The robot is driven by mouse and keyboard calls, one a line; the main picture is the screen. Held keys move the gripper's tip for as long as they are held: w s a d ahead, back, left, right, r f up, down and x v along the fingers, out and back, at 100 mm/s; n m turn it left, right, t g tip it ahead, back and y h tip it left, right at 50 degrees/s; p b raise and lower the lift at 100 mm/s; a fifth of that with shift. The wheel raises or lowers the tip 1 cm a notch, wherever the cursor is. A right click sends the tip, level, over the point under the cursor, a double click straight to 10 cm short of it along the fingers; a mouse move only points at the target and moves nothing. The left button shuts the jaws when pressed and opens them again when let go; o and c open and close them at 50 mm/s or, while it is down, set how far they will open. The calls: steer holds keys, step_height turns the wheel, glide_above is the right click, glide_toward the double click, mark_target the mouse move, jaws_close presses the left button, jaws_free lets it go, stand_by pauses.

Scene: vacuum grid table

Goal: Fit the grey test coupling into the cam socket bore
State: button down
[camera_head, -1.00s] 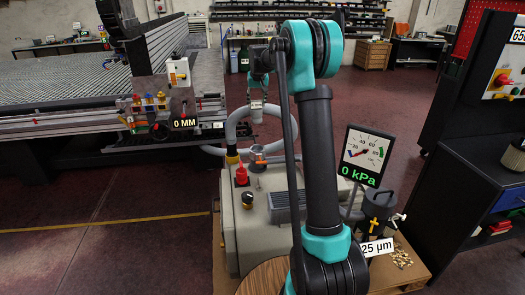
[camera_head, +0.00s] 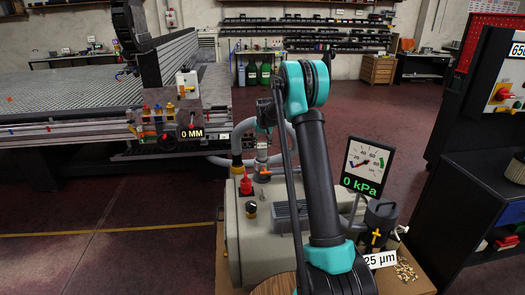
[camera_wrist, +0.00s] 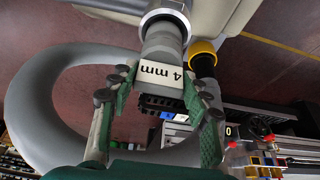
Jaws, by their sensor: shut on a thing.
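The grey test coupling (camera_wrist: 167,42), with a "4 mm" label, is between the two green fingers of my gripper (camera_wrist: 160,77) in the wrist view. My gripper is shut on it. The coupling's far end meets the silver ring of the cam socket (camera_wrist: 165,18) and looks in line with it. How deep it sits in the bore is hidden. In the head view the coupling (camera_head: 262,157) is upright, directly above the socket (camera_head: 262,176) on the grey pump housing, touching or nearly so. My gripper there is small and partly hidden.
A thick grey hose (camera_wrist: 45,75) loops close around my gripper, and a yellow collar (camera_wrist: 204,47) stands beside the socket. A red knob (camera_head: 246,186) is left of the socket. A gauge (camera_head: 366,168) reading 0 kPa and a black canister (camera_head: 379,218) stand right.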

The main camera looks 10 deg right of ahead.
mark_target(262, 149)
step_height(262, 149, down, 4)
steer(key=shift+r, duration=0.1)
steer(key=c, duration=1)
jaws_free()
steer(key=shift+w, duration=0.15)
steer(key=shift+o, duration=1.3)
steer(key=shift+r, duration=0.1)
